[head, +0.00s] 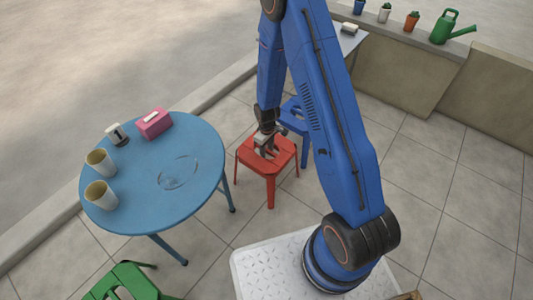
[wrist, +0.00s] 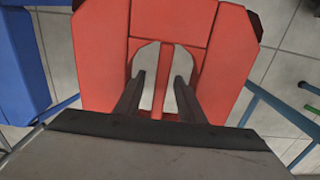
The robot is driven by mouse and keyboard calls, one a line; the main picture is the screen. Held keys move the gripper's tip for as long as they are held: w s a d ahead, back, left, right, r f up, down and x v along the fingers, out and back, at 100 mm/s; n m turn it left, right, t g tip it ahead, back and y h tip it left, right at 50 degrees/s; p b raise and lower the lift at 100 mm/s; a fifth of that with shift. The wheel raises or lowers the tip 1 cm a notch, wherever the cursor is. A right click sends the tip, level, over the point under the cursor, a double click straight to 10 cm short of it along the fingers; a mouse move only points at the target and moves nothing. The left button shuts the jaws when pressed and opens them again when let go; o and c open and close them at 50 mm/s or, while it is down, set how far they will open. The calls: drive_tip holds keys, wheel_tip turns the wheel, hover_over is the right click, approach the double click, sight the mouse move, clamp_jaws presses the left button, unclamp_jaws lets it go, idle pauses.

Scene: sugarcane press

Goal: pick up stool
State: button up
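A red stool (head: 287,157) stands on the tiled floor to the right of the round blue table. Its seat (wrist: 101,50) fills much of the wrist view, with two openings on either side of a narrow central bar (wrist: 160,75). My gripper (head: 267,146) is over the seat, pointing down. In the wrist view my gripper (wrist: 160,78) is open, with one finger on each side of the bar and gaps between them and it. I cannot tell how deep the fingertips are in the openings.
The round blue table (head: 150,200) holds two cups, a pink box (head: 154,123) and a small item. A blue stool (head: 298,112) stands close behind the red one. A green stool (head: 132,283) is at the lower left. A low wall (head: 405,75) carries pots and a watering can.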

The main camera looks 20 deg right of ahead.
drive_tip(key=shift+f, duration=1.85)
clamp_jaws()
